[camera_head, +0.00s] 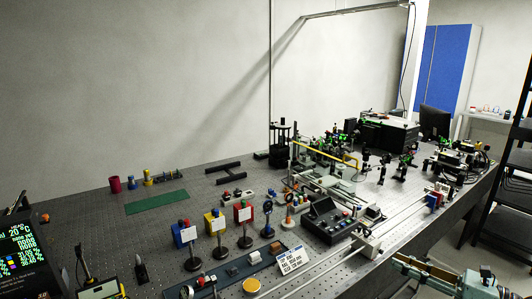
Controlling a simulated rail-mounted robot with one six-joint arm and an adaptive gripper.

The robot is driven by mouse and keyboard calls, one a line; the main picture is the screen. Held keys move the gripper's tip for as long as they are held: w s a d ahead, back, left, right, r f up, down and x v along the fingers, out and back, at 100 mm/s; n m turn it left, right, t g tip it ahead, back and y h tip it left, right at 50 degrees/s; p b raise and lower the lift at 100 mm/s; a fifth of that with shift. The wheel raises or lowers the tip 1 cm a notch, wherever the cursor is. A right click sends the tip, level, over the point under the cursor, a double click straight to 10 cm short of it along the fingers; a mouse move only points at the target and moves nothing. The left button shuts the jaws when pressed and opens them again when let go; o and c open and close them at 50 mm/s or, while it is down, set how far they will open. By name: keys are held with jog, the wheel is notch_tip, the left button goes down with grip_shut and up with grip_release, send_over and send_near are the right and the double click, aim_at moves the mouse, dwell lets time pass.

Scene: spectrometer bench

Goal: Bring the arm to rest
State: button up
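No gripper fingers of mine can be made out in the head view. A grey and gold mechanical part (440,277) is cut off by the lower right edge; I cannot tell whether it belongs to my arm. The perforated optical bench (95,215) fills most of the view.
Blue, yellow and red posted boxes (214,222) stand at front centre, beside a black control box (327,218). A lit display (22,250) is at lower left. A green mat (156,202) lies behind. Dense optics (325,150) crowd the back right. A dark shelf rack (515,170) stands right.

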jog(key=s+a+r+n+g+h, duration=0.1)
jog(key=s+a+r+n+g, duration=0.4)
jog(key=a, duration=0.3)
jog(key=s+a+r+n+g, duration=0.3)
jog(key=s+a+r+n, duration=0.3)
jog(key=s+a, duration=0.15)
jog(key=s+a+r+n+g+h, duration=0.1)
jog(key=s+a+r+n+g, duration=0.35)
jog(key=a, duration=0.45)
jog(key=s+d+r+n+t+h, duration=0.2)
jog(key=s+r+n+h, duration=0.3)
jog(key=s+n, duration=0.2)
jog(key=s+d+r+n+t+h, duration=0.2)
jog(key=s+r+n+h, duration=0.3)
jog(key=s, duration=0.6)
jog(key=shift+s+r+n+h, duration=0.35)
jog(key=shift+r+n, duration=0.25)
jog(key=shift+n, duration=0.75)
